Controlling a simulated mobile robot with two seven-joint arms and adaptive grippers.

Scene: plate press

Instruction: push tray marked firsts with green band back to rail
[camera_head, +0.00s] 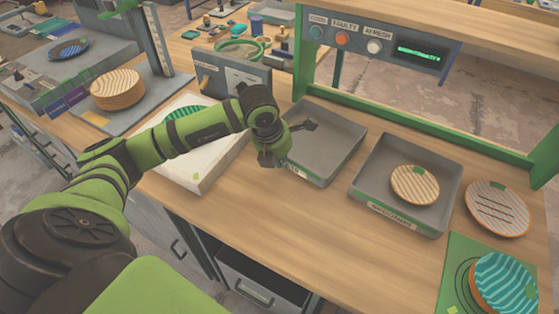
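A grey tray (340,155) stands in the middle of the bench, in front of the green rail (430,128). A label with some green shows on its front wall, but my gripper hides most of it, so the full word cannot be read. My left gripper (289,143) is at the tray's front left corner, over or against the front wall. Its dark fingers are spread apart and nothing shows between them. Contact with the wall cannot be told. A strip of bench shows between the tray's back and the rail. My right gripper is out of view.
A second grey tray (440,190), holding a ribbed tan plate (415,184), stands to the right. A striped plate (497,208) and a teal plate (505,283) lie further right. A white tray (217,165) is left, under my arm. The bench front centre is clear.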

